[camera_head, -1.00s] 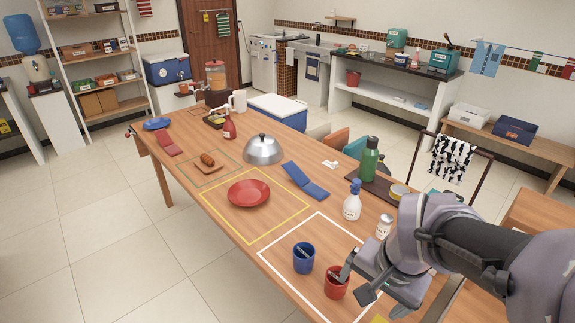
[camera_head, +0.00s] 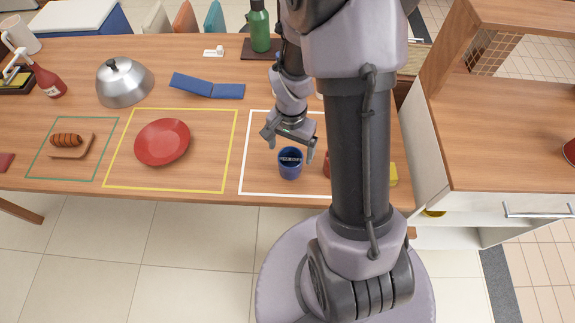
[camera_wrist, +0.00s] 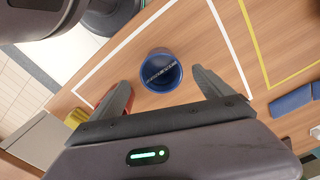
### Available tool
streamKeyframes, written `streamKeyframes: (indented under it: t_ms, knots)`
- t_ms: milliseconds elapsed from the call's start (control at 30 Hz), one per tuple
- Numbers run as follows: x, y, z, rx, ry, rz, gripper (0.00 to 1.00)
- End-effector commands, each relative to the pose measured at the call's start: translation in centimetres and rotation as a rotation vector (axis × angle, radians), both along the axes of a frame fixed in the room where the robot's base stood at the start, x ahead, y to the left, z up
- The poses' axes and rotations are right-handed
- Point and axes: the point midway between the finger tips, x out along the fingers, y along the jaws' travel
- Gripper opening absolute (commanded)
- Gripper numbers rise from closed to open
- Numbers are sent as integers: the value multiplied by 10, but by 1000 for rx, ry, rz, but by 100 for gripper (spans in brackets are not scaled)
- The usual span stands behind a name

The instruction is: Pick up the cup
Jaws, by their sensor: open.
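A blue cup (camera_head: 290,163) stands upright inside the white outlined square on the wooden table. It also shows in the wrist view (camera_wrist: 160,71), with a dark and silver thing inside it. My gripper (camera_head: 288,146) is open and above the cup, slightly toward its far side. In the wrist view the cup lies ahead, between the lines of the two fingers (camera_wrist: 163,92), and nothing is held. A red cup (camera_head: 327,165) stands just right of the blue one, mostly hidden by my arm. In the wrist view its red edge shows behind the left finger.
A red plate (camera_head: 162,142) lies in the yellow square, with a metal dome (camera_head: 124,84) and folded blue cloth (camera_head: 206,87) behind. A green bottle (camera_head: 260,28) stands at the back. A yellow object (camera_head: 393,174) sits near the right table edge. Table left of the cup is clear.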

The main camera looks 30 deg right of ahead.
Motion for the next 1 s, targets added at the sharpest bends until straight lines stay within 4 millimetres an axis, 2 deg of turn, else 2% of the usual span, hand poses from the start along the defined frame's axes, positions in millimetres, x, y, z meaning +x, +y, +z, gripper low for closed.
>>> streamKeyframes:
  t_ms: [33,267,500,700,1000]
  knots:
    - [-1,0,-15,1,2,0,90]
    - [0,-1,-37,1,1,0,90]
    - [1,-4,-81,-1,-2,1,90]
    - [2,-4,-79,-1,-3,1,90]
    - [2,-4,-79,-1,-3,1,31]
